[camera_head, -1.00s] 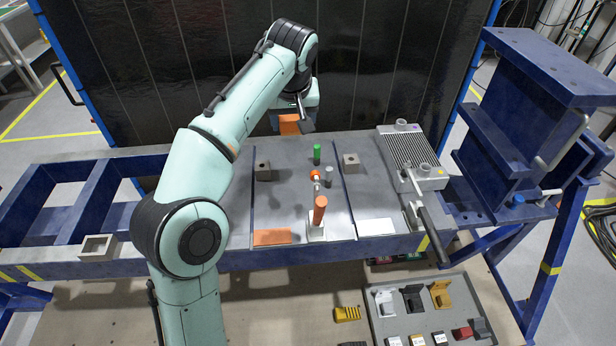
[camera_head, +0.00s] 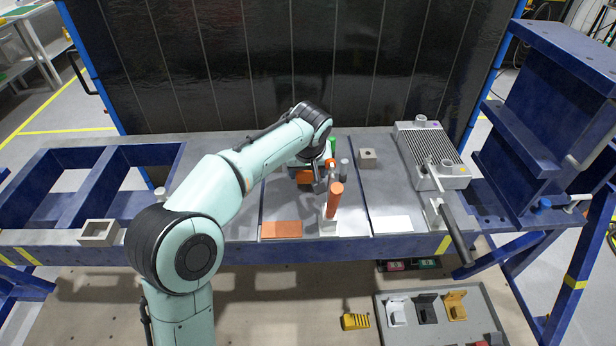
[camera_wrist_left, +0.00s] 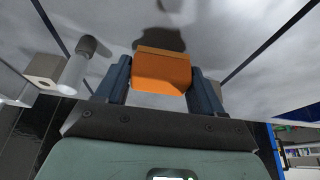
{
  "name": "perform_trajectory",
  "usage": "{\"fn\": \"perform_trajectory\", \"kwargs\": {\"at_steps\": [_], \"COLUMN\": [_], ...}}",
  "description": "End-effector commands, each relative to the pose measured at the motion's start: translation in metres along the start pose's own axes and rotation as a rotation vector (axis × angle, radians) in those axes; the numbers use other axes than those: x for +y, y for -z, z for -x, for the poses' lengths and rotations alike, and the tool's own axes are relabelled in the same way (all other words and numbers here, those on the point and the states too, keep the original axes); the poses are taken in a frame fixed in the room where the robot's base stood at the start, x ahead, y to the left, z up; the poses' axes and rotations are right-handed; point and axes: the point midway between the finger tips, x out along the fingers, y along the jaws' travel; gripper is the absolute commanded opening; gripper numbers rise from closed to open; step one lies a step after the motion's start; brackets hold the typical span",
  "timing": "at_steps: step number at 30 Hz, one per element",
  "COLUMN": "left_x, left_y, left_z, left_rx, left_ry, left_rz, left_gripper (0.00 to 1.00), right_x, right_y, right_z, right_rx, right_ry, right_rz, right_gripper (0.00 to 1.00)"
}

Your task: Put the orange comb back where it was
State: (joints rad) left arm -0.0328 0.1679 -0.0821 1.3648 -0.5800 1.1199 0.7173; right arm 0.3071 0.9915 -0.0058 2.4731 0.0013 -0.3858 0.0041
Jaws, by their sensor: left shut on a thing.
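My left gripper (camera_head: 318,184) is over the middle of the grey bench plate. It is shut on the orange comb (camera_head: 304,177), which shows as a plain orange block between both fingers in the left wrist view (camera_wrist_left: 161,72); no teeth can be made out there. The comb appears to be above the plate, with a dark shadow beside it in the wrist view; the exact gap cannot be told. A flat orange patch (camera_head: 281,230) lies on the plate's front part, nearer me and left of the gripper. My right gripper is not in view.
An orange-handled clamp (camera_head: 335,200) stands just in front of the gripper. A green pin, a grey pin (camera_head: 344,168) and a grey block (camera_head: 367,158) are close by. A finned radiator (camera_head: 432,150) is at right. A yellow toothed piece (camera_head: 355,321) lies below, beside a parts tray (camera_head: 384,300).

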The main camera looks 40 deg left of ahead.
Motion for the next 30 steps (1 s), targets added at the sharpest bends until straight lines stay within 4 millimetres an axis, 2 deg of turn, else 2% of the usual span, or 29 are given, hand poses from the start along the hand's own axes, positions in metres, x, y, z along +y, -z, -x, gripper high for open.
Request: {"fn": "perform_trajectory", "kwargs": {"at_steps": [3, 16, 17, 18, 19, 27, 30], "left_x": [-0.001, 0.0, 0.0, 0.0, 0.0, 0.0, 0.0], "left_y": [-0.005, -0.008, -0.007, -0.007, -0.007, -0.007, -0.005], "left_z": [-0.013, -0.018, -0.018, -0.017, -0.017, -0.016, -0.01], "left_rx": [0.0, 0.0, 0.0, 0.0, 0.0, 0.0, 0.002], "left_ry": [0.001, 0.0, 0.0, 0.0, 0.0, 0.0, -0.001], "left_rz": [0.001, 0.001, 0.001, 0.001, 0.001, 0.001, 0.001], "left_gripper": [0.38, 0.38, 0.77, 0.91, 0.93, 0.93, 0.93], "right_x": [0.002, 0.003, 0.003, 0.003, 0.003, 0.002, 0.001], "right_y": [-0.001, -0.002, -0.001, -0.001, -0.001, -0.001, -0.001], "right_z": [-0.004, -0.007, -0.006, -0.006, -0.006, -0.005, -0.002], "right_rx": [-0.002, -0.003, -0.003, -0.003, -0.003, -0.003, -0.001], "right_ry": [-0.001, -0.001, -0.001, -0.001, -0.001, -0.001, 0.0], "right_rz": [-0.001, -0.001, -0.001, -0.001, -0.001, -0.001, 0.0], "right_gripper": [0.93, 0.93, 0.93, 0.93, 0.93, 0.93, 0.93]}}
